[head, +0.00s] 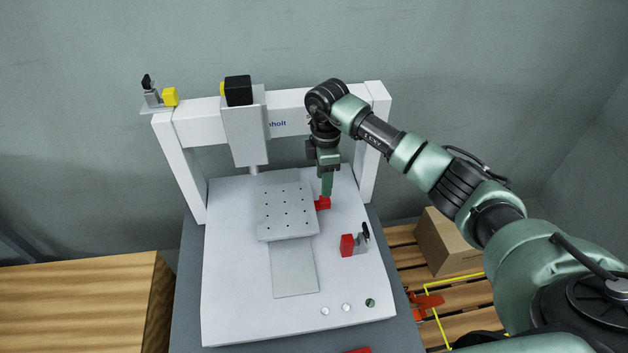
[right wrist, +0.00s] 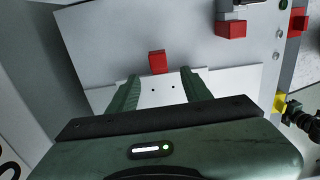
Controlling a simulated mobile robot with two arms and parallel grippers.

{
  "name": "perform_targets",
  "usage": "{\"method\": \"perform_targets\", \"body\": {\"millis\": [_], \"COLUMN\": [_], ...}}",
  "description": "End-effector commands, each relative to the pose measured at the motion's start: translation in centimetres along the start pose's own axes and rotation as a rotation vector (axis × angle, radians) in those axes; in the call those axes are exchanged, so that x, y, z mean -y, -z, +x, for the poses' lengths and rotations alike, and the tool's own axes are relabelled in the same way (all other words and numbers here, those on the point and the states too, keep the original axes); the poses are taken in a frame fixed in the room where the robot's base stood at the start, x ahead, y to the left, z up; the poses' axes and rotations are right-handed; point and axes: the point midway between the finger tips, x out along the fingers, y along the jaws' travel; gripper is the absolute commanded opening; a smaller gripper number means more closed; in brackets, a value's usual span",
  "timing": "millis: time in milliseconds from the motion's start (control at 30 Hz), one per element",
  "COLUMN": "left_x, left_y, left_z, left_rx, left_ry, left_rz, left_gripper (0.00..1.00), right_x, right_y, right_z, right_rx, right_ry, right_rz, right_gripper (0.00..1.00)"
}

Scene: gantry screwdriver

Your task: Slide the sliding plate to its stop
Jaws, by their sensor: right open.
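The sliding plate (head: 272,228) is a light grey square plate with rows of dark holes. It lies over the far part of a pale track strip (head: 295,272). A small red block (head: 323,203) sits at the plate's right edge; it also shows in the right wrist view (right wrist: 156,58). My right gripper (head: 327,193) points down at this block. In the right wrist view my right gripper (right wrist: 163,74) is open, with the plate's holed edge (right wrist: 230,82) seen between and beside its fingers. The red block appears just beyond the fingertips, with no visible grip on it. My left gripper is not in view.
A white gantry (head: 185,132) with a spindle head (head: 245,138) stands over the plate's far end. Another red block (head: 347,245) with a clamp stands right of the track. Round buttons (head: 346,307) lie at the front. The track's near part is clear.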

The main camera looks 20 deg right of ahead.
Motion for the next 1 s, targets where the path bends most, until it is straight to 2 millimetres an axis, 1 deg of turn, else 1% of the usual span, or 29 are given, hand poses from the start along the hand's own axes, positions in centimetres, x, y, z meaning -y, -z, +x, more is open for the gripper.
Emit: {"method": "perform_targets", "body": {"millis": [67,167,400,500,600,733,933,967,1000], "left_x": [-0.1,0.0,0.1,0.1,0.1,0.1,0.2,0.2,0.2], "left_y": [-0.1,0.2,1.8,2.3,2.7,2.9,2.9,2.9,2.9], "left_z": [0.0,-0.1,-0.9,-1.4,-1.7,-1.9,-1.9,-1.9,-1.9], "left_rx": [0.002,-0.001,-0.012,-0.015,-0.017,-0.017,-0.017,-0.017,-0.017], "left_ry": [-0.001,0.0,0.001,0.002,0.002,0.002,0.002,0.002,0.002], "left_rz": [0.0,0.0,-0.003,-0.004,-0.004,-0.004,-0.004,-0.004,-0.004], "left_gripper": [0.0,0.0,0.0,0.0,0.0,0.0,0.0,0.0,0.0], "right_x": [0.0,0.0,0.0,0.0,0.0,0.0,0.0,0.0,0.0], "right_y": [-0.3,-0.3,-0.3,-0.3,-0.3,-0.3,-0.3,-0.3,-0.3], "right_z": [0.2,1.1,5.1,6.4,7.3,7.7,7.7,7.7,7.7], "right_rx": [0.009,0.011,0.008,0.009,0.008,0.008,0.007,0.007,0.007], "right_ry": [0.003,0.005,0.004,0.004,0.002,0.001,0.001,0.001,0.001], "right_rz": [0.007,0.009,0.007,0.008,0.007,0.006,0.006,0.006,0.006], "right_gripper": [0.49,0.49,0.49,0.49,0.49,0.49,0.49,0.46,0.35]}}
